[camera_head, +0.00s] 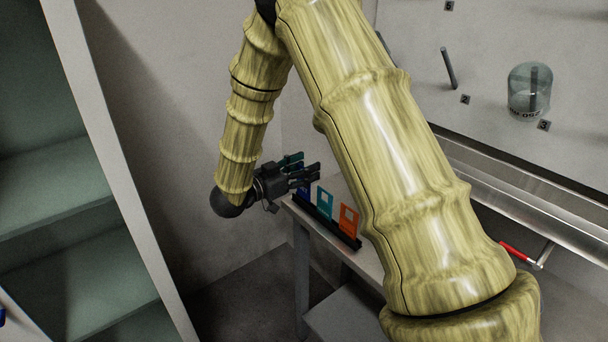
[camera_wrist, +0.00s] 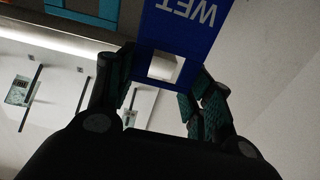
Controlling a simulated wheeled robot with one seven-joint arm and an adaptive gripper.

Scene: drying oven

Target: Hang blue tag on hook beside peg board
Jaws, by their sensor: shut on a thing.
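The blue tag (camera_wrist: 183,35) carries the word WET, upside down in the wrist view, and has a square hole. My gripper (camera_wrist: 160,80) is shut on it near the holed end, with a teal-padded finger on each side. In the head view my gripper (camera_head: 304,168) is at the left end of a black rack (camera_head: 328,228), and only a little of the blue tag (camera_head: 304,192) shows below the fingers. I cannot tell whether it still touches the rack. The peg board (camera_head: 500,45) is at the upper right. I cannot identify the hook with certainty.
A light-blue tag (camera_head: 325,202) and an orange tag (camera_head: 349,219) stand in the rack beside my gripper. A glass beaker (camera_head: 528,92) hangs on a peg. A red-ended rod (camera_head: 518,252) is below the metal trough (camera_head: 540,195). An open cabinet (camera_head: 60,200) stands left.

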